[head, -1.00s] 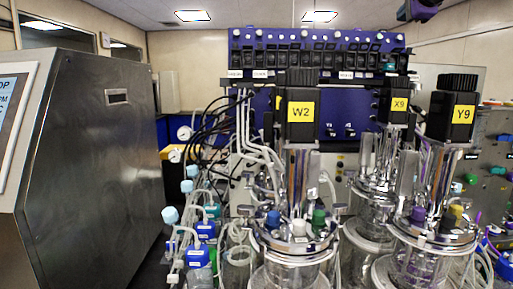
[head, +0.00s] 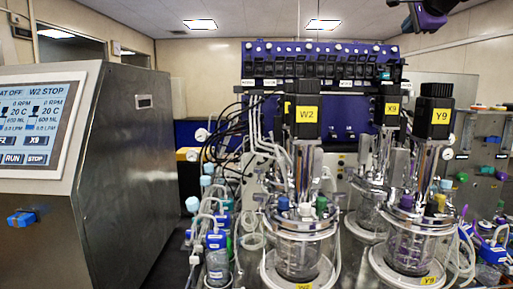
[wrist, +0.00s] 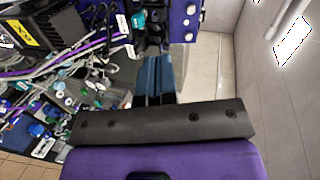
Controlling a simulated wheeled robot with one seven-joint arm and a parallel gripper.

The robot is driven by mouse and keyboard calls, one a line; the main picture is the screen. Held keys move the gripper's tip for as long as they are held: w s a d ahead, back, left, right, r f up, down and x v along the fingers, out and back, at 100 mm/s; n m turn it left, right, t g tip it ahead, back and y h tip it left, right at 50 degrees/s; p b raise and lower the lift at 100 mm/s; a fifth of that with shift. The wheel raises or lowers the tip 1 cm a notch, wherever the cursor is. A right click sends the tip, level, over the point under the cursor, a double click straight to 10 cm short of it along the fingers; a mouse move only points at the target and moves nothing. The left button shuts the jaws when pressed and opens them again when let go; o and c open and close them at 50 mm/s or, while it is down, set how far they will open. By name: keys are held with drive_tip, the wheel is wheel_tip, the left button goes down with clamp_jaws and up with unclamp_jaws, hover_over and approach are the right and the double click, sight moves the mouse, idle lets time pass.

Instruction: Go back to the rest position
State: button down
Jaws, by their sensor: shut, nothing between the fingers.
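My gripper (wrist: 155,80) shows in the wrist view beyond its black bar and purple body, with its two dark fingers together and nothing visible between them. In the head view only a purple and black part of my arm shows at the top right edge, high above the bioreactors. The W2 bioreactor (head: 300,215) stands upright at the centre of the head view. The Y9 bioreactor (head: 415,225) stands to its right, and the X9 unit (head: 389,110) is behind, between them. My gripper appears apart from all of them.
A steel control cabinet (head: 125,150) with a lit screen (head: 35,125) fills the left. A purple pump rack (head: 320,65) stands behind the vessels. Tubing and blue-capped bottles (head: 217,245) crowd the bench left of W2.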

drive_tip(key=s+a+f+n+g, duration=0.3)
drive_tip(key=s+f+n, duration=0.2)
drive_tip(key=s+f, duration=0.7)
drive_tip(key=s+a+f+n+g, duration=0.3)
drive_tip(key=s+f+n, duration=0.3)
drive_tip(key=s+f, duration=0.6)
drive_tip(key=s+a+f+n+g, duration=0.3)
drive_tip(key=s+a+f+n, duration=0.2)
drive_tip(key=s+f, duration=0.8)
drive_tip(key=s, duration=0.3)
drive_tip(key=shift+s+n, duration=0.3)
drive_tip(key=shift+n, duration=0.1)
